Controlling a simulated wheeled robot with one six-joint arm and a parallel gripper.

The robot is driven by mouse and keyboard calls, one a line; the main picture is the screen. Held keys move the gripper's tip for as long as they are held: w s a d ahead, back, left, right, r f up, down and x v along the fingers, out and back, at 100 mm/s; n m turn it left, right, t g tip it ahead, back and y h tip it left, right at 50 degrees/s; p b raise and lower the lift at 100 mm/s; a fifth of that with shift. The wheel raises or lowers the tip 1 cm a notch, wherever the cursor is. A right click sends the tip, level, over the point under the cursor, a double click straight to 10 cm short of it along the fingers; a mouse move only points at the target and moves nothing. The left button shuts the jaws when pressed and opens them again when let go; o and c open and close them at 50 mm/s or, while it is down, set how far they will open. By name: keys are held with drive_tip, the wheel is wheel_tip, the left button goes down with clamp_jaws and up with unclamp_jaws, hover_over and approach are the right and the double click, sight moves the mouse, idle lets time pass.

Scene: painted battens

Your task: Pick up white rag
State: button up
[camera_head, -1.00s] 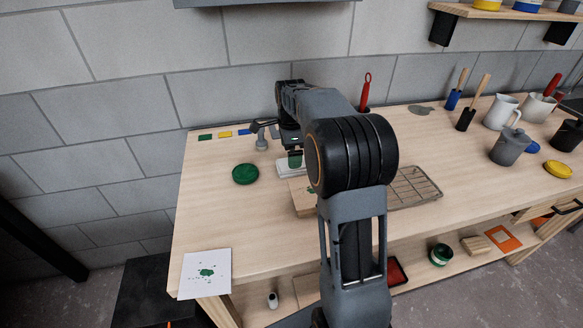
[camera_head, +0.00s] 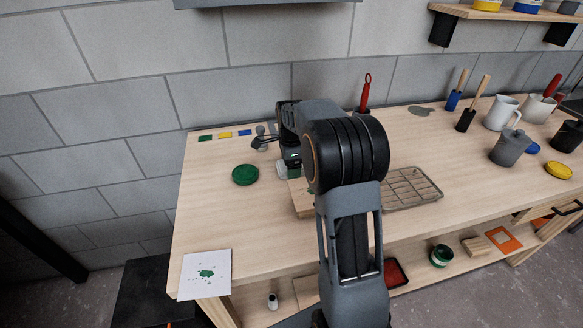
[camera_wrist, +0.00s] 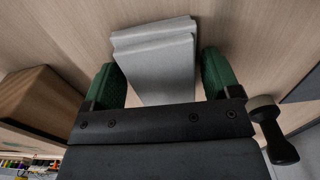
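The white rag (camera_wrist: 155,62) is a folded, layered cloth lying on the wooden bench top. In the head view the white rag (camera_head: 282,171) shows only partly, behind my arm and beside the wooden block. My gripper (camera_wrist: 158,80) has green fingertips and is open, one finger on each side of the rag. The left finger is close to the rag's edge; a small gap shows at the right finger. In the head view my gripper (camera_head: 291,160) is down at the rag, mostly hidden by my own arm.
A wooden block (camera_wrist: 38,98) stands close by the left finger. A dark tool with a grey end (camera_wrist: 272,128) is near the right finger. A green lid (camera_head: 245,174) lies left of the rag, and a wire rack (camera_head: 412,190) lies to the right.

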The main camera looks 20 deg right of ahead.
drive_tip(key=c, duration=0.7)
drive_tip(key=shift+o, duration=0.2)
drive_tip(key=shift+r, duration=0.1)
drive_tip(key=shift+r, duration=0.65)
drive_tip(key=s+d+r, duration=0.7)
drive_tip(key=s+r, duration=0.4)
drive_tip(key=s, duration=0.1)
drive_tip(key=shift+r, duration=0.25)
drive_tip(key=o, duration=0.4)
drive_tip(key=c, duration=0.3)
